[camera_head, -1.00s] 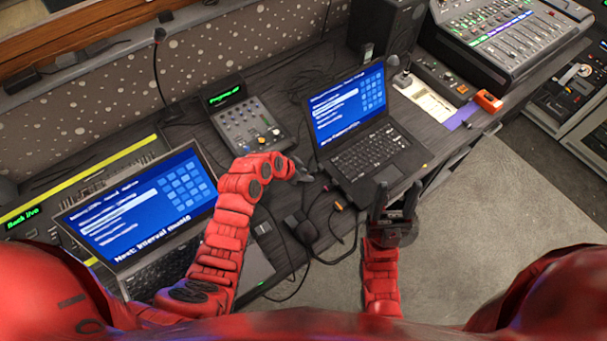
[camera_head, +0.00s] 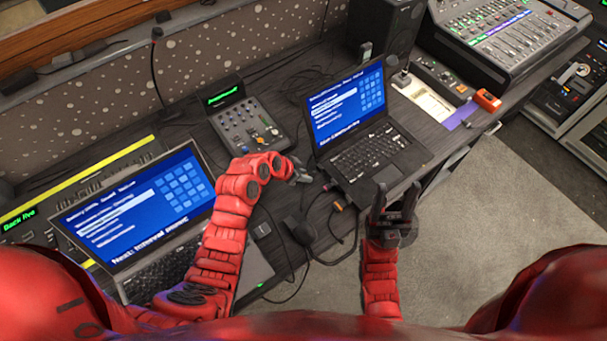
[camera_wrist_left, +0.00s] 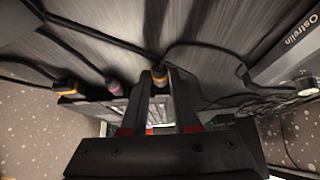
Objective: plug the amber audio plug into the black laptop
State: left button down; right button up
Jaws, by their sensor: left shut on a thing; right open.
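The black laptop (camera_head: 368,155) stands open on the desk with a blue menu on its screen. My left gripper (camera_head: 305,176) is low over the desk, just left of its keyboard base. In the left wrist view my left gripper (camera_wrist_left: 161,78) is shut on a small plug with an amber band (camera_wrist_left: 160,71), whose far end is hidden. In the head view this plug is too small to make out. Whether it touches the laptop cannot be told. My right gripper (camera_head: 396,195) is open and empty, in front of the black laptop's near edge.
A second, grey laptop (camera_head: 130,225) stands at left. A small fader box (camera_head: 247,125) is behind my left gripper. An orange-tipped plug (camera_head: 338,207) and cables lie near the desk's front edge. The left wrist view also shows a pink-banded plug (camera_wrist_left: 113,86) and an orange one (camera_wrist_left: 68,88).

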pick_arm(q)
jog(key=shift+w+d+b, duration=0.5)
jog(key=shift+d+b, duration=0.25)
jog(key=shift+b, duration=0.3)
dwell(0.9)
jog(key=shift+b, duration=0.3)
jog(key=shift+w+d+r, duration=0.1)
jog(key=shift+w+d, duration=0.05)
jog(key=shift+d, duration=0.05)
dwell(0.7)
jog(key=c, duration=0.6)
grip_release()
jog(key=shift+a+r+b, duration=0.25)
jog(key=shift+r+b, duration=0.05)
jog(key=shift+b, duration=0.1)
jog(key=v, duration=1.6)
jog(key=shift+r, duration=0.25)
